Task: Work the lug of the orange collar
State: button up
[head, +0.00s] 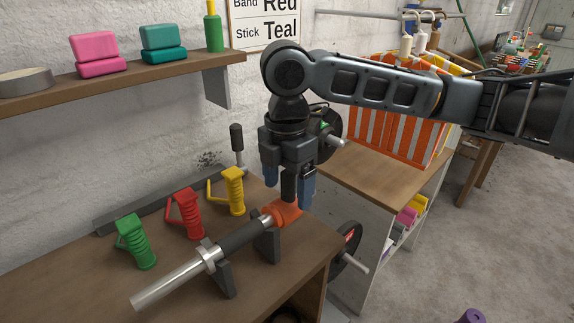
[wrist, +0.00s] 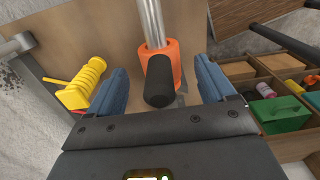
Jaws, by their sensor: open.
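The orange collar (head: 285,212) sits around the right end of a metal bar (head: 170,286) held on dark stands. The collar also shows in the wrist view (wrist: 174,58). Its lug (head: 289,184) looks like a black round-ended peg standing up from the collar; in the wrist view the black lug (wrist: 159,82) points toward the camera. My gripper (head: 289,196) is open and points down over the collar. In the wrist view its blue fingers (wrist: 160,72) stand on either side of the lug, with a gap visible at each side.
A black-handled lever (head: 237,140) rises near the wall. A shelf (head: 130,80) holds pink and teal blocks. An orange-and-white striped bin (head: 395,125) stands right.

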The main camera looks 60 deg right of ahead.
jog(key=shift+f, duration=1.2)
jog(key=shift+c, duration=0.4)
jog(key=c, duration=1.2)
